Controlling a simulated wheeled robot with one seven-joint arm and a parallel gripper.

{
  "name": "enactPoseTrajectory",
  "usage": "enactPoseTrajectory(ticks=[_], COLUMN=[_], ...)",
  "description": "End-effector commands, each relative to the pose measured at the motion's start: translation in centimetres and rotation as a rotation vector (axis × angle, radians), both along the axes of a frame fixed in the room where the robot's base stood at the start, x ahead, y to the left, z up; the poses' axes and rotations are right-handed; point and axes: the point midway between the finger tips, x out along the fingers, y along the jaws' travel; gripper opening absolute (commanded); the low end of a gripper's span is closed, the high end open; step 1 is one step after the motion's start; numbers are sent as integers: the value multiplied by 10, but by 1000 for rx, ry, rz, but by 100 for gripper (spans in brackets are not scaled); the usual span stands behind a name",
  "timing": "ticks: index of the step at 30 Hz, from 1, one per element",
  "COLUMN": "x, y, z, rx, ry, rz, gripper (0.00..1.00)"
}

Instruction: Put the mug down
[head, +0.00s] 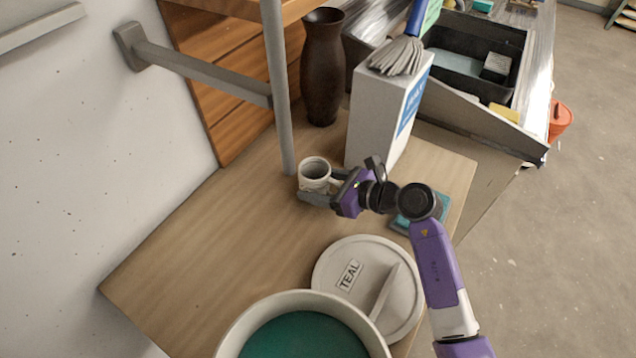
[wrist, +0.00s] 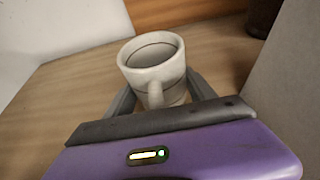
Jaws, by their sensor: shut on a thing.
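A cream mug (head: 314,173) with a thin dark line around it is upright in the head view, over the far part of the wooden table. My gripper (head: 322,192) is shut on the mug, with its fingers low on the mug's two sides. In the wrist view the mug (wrist: 152,66) stands between the two fingers (wrist: 155,100), its handle towards the palm. The mug looks empty inside. I cannot tell whether its base touches the table, as the gripper hides it.
A metal post (head: 280,90) rises just behind the mug. A white box (head: 385,115) and a dark brown vase (head: 322,65) stand beyond it. A lid marked TEAL (head: 335,260) and a bucket of teal glaze (head: 230,340) are at the front. The table's left part (head: 200,240) is clear.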

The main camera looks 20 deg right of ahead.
Motion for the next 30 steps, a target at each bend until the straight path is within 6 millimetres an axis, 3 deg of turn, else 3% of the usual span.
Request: enactPoseTrajectory(ticks=[9, 10, 13, 24, 30], x=[0, 0, 0, 0, -20], y=[0, 0, 0, 0, -14], z=[-3, -3, -2, 2, 10], rx=[1, 0, 0, -1, 2], ry=[-1, 0, 0, -1, -2], rz=[0, 0, -1, -1, -4], gripper=[7, 68, 85, 85, 85])
